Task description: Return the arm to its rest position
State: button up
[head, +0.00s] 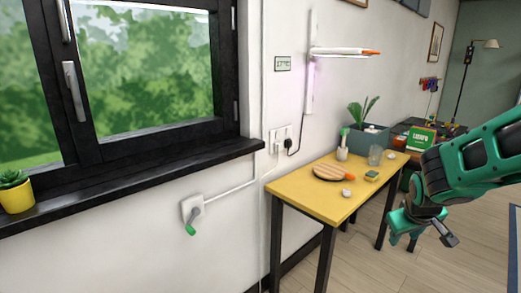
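My arm reaches in from the right edge, green and black, in front of the room's right side. My gripper (403,241) hangs at its end, pointing down, to the right of the yellow table and over the wooden floor. Its two green fingertips look apart, with nothing seen between them.
A black windowsill (130,180) with a yellow pot (17,197) is at left. The floor (370,265) below my gripper is clear.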

jog(key=s+r+m+g+y, duration=0.1)
jog(key=s+m, duration=0.3)
jog(key=s, duration=1)
jog(key=s+d+r+m+g+y, duration=0.1)
jog(key=s+r+m+g+y, duration=0.1)
jog(key=s, duration=1.2)
jog(key=shift+r+m+g, duration=0.35)
jog(key=shift+m+g, duration=0.55)
jog(key=shift+g, duration=0.2)
